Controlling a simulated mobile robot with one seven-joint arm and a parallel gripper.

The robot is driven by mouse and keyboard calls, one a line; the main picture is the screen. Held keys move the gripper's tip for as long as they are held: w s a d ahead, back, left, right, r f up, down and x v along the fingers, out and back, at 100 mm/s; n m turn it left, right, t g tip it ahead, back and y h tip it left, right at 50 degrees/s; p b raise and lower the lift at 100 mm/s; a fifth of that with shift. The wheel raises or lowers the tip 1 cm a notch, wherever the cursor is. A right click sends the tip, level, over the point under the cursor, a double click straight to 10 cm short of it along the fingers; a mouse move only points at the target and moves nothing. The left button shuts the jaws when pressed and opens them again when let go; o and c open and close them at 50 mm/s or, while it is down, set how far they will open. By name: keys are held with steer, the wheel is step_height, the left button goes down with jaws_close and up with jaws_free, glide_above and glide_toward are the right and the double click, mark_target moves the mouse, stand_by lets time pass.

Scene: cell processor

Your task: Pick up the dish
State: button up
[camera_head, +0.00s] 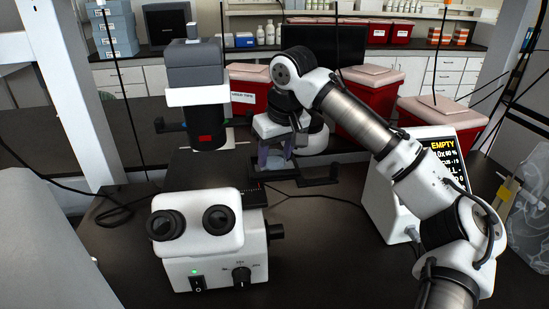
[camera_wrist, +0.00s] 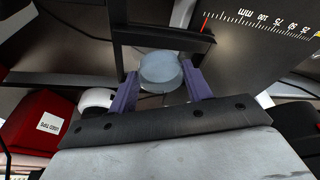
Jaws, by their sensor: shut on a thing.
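The dish (camera_wrist: 160,70) is a small, round, clear dish, seen in the wrist view between the two purple fingers of my gripper (camera_wrist: 160,84). The fingers touch it on its left and right sides, and my gripper is shut on it. In the head view my gripper (camera_head: 275,159) points down just right of the microscope's (camera_head: 205,225) column, over the black stage area. The dish is small and mostly hidden by the fingers there. I cannot tell from these views how far it is above the stage.
A white box with a lit screen reading EMPTY (camera_head: 442,150) stands right of the microscope. Red bins with pale lids (camera_head: 358,110) stand behind my arm. A dark bracket (camera_head: 320,182) juts out right of my gripper. The black table front between microscope and box is clear.

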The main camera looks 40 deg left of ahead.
steer(key=s+d+r+b, duration=0.1)
steer(key=s+d+r, duration=0.1)
steer(key=s+d, duration=0.1)
steer(key=s+d+r+b, duration=0.1)
steer(key=s+d+r, duration=0.1)
steer(key=d, duration=0.1)
steer(key=s+d+r+b, duration=0.1)
steer(key=s+d+r, duration=0.2)
steer(key=d, duration=0.1)
steer(key=shift+s, duration=0.35)
steer(key=shift+c, duration=0.6)
